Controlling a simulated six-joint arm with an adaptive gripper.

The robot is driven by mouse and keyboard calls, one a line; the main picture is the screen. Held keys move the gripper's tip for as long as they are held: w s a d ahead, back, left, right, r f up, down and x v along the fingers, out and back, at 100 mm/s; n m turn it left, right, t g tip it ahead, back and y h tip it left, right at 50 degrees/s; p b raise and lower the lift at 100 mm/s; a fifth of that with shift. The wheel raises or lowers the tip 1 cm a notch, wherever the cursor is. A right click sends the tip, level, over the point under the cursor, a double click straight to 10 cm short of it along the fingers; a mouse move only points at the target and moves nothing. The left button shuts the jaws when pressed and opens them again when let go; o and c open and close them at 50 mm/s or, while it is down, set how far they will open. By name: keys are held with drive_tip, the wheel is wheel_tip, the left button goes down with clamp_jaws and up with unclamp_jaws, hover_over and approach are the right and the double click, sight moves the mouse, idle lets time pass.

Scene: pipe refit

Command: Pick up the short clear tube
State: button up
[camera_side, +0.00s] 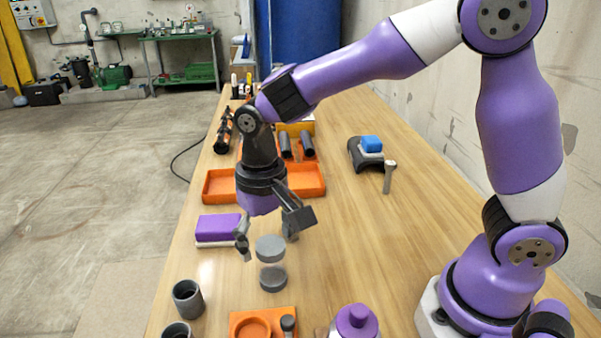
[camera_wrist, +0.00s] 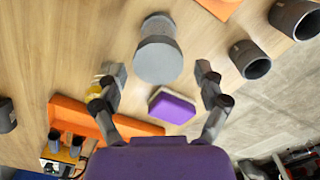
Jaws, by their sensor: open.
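The short clear tube (camera_side: 271,264) stands upright on the wooden table, with a grey disc at its top and another at its bottom. Its see-through wall is hard to make out. In the wrist view the tube (camera_wrist: 157,45) is seen from above at upper centre, its grey top face toward me. My gripper (camera_side: 269,233) is open and points down, its fingers spread just above the tube's top. In the wrist view my gripper (camera_wrist: 159,76) has its fingertips either side, with the tube a little beyond them and nothing between the fingers.
A purple-and-white block (camera_side: 218,229) lies left of the tube. An orange tray (camera_side: 221,187) is behind. Grey pipe fittings (camera_side: 188,299), an orange holder (camera_side: 236,325) and a purple-topped bottle (camera_side: 356,322) are in front. The table (camera_side: 360,240) to the right is clear.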

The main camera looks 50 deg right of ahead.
wheel_tip(320, 180, down, 4)
drive_tip(key=shift+f, duration=0.1)
drive_tip(key=c, duration=1.1)
drive_tip(key=shift+c, duration=0.2)
